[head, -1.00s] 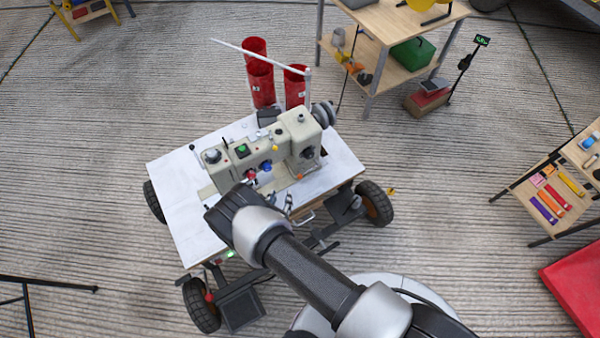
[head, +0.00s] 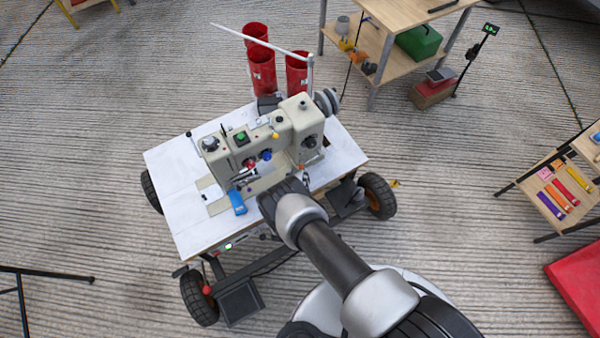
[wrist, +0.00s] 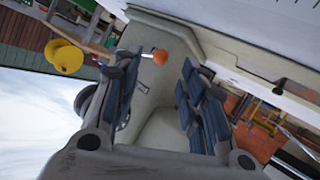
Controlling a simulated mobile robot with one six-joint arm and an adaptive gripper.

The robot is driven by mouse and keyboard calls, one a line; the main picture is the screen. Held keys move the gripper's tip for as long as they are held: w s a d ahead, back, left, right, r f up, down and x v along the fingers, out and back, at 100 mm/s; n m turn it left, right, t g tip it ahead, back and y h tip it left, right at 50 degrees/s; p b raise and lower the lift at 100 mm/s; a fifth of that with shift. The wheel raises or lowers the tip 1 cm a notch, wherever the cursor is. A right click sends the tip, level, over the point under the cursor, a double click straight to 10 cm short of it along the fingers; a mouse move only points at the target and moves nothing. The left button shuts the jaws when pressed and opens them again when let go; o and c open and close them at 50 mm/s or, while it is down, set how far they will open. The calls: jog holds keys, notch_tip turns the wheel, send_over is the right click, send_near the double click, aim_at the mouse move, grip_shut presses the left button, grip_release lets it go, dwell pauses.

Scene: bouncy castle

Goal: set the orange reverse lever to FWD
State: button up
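The cream sewing machine (head: 262,138) stands on a white-topped wheeled table. The orange ball knob of the reverse lever (wrist: 160,57) shows in the wrist view, on a short pale stem against the machine's cream body. My gripper (wrist: 160,72) is open, with its dark padded fingers on either side of the knob's line. The knob appears near the fingertips, closer to the left finger, with a gap to the right one. I cannot tell its exact depth between them. A small label lies below the knob, too blurred to read. In the head view my wrist hides most of the gripper at the machine's right end.
The table top (head: 172,165) is clear at the left. A blue object (head: 237,202) lies at the machine's front. A thin white rod and several red cylinders (head: 262,72) stand behind. A wooden shelf (head: 395,30) is at the back right.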

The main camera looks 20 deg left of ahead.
aim_at(301, 168)
jog(key=shift+b+x, duration=0.65)
jog(key=shift+x, duration=1.45)
jog(key=shift+c, duration=0.3)
grip_shut()
